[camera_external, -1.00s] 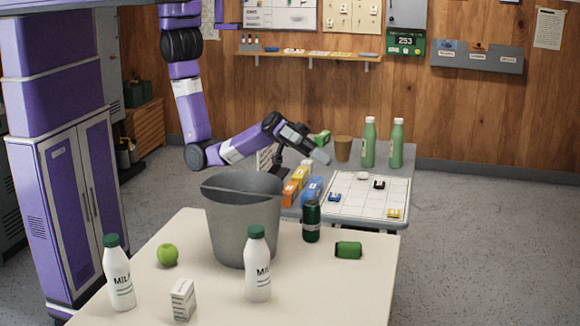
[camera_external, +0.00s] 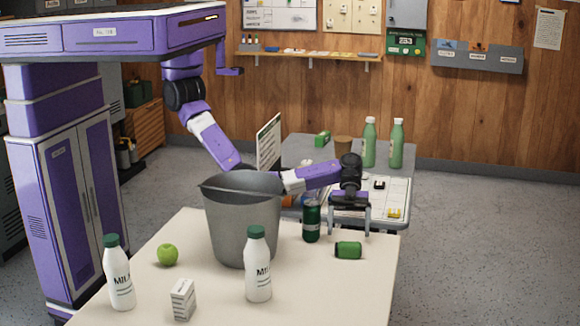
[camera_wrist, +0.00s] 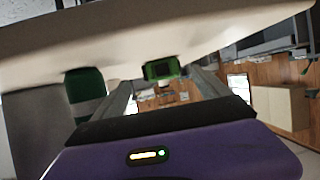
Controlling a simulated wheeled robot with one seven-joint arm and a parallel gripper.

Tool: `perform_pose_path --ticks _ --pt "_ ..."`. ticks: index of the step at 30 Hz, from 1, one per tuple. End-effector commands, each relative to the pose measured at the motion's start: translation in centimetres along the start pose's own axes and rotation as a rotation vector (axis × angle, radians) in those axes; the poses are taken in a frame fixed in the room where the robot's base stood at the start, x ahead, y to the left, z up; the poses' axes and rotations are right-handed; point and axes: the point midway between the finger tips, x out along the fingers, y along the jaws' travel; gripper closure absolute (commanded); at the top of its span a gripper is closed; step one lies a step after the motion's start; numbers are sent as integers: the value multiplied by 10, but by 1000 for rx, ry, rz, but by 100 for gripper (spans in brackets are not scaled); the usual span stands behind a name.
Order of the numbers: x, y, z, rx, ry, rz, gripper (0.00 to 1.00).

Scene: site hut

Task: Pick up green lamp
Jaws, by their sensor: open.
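A small green object with a dark face, which looks like the green lamp (camera_external: 348,250), lies near the right edge of the pale front table. My gripper (camera_external: 350,230) points down just above and behind it, with its two fingers apart and nothing between them. In the tilted wrist view the lamp (camera_wrist: 162,68) shows beyond and between the spread fingers of my gripper (camera_wrist: 163,86). I cannot tell the exact gap between fingertips and lamp.
A dark green canister (camera_external: 311,222) stands close left of the lamp. A grey bucket (camera_external: 240,225), white milk bottles (camera_external: 258,270), a green apple (camera_external: 167,254) and a small carton (camera_external: 183,300) share the front table (camera_external: 335,295). A grey table (camera_external: 300,150) stands behind.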

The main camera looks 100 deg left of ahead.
Motion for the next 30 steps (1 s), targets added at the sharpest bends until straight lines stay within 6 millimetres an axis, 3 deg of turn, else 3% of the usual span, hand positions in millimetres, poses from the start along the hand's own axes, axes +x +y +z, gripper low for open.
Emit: perform_pose_path --ticks 15,24,28,30 --pt "62 -5 -4 0 1 -1 14" --pt "65 -5 -4 -1 -1 -3 14" --pt "65 -5 -4 -1 -1 -3 40" --pt "65 -5 -4 -1 -1 -3 41"
